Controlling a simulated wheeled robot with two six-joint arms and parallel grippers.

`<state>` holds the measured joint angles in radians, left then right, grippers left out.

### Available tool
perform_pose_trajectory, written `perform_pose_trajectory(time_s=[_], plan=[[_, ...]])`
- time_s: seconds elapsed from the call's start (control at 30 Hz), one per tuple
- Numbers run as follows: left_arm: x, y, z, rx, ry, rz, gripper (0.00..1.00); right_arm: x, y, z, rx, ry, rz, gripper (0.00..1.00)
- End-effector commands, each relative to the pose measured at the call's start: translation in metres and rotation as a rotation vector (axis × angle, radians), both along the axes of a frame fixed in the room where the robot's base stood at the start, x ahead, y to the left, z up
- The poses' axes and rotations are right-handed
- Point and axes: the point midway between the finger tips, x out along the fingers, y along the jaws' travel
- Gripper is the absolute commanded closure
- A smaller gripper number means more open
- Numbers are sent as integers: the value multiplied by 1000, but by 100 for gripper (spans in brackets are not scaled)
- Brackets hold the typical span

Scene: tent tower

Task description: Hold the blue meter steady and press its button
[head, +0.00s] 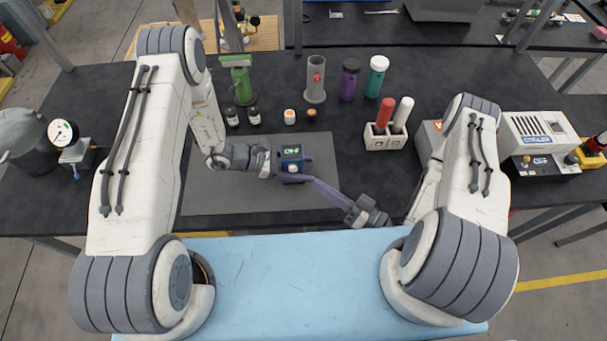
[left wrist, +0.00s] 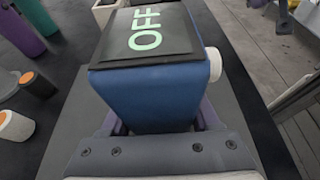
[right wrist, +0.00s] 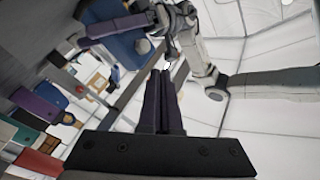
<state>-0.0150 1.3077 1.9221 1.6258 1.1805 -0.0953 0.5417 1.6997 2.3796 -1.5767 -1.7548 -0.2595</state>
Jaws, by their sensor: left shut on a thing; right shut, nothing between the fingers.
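The blue meter (head: 291,165) is upright over the grey mat, and its dark screen reads OFF. In the left wrist view the meter (left wrist: 150,100) sits between the fingers of my left gripper (left wrist: 162,125), which is shut on its body. My left gripper (head: 282,162) comes from the left in the head view. A round white button (left wrist: 214,64) sticks out of the meter's side; it also shows in the right wrist view (right wrist: 142,46). My right gripper (head: 312,181) is shut and empty, its tips just right of the meter. Contact with the button is not visible.
Behind the mat (head: 240,200) stand a green stand (head: 242,85), a grey tube holder (head: 316,80), purple and teal bottles (head: 377,78) and several small jars. A white rack (head: 385,137) holds red and white tubes. The mat's front part is clear.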

Motion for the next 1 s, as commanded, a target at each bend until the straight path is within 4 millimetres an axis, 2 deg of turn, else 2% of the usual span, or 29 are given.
perform_pose_trajectory(time_s=[0.3,0.6,0.8,1.0], plan=[[0,0,0,0,0,0,100,-4,-15,7,-491,-751,71,100],[0,0,0,0,0,0,100,-15,-38,-1,-880,-1467,128,100],[0,0,0,-1,0,0,100,-21,-50,-7,-1014,-1773,153,100],[0,0,0,-1,0,0,100,-23,-54,-10,-1052,-1874,160,100]])
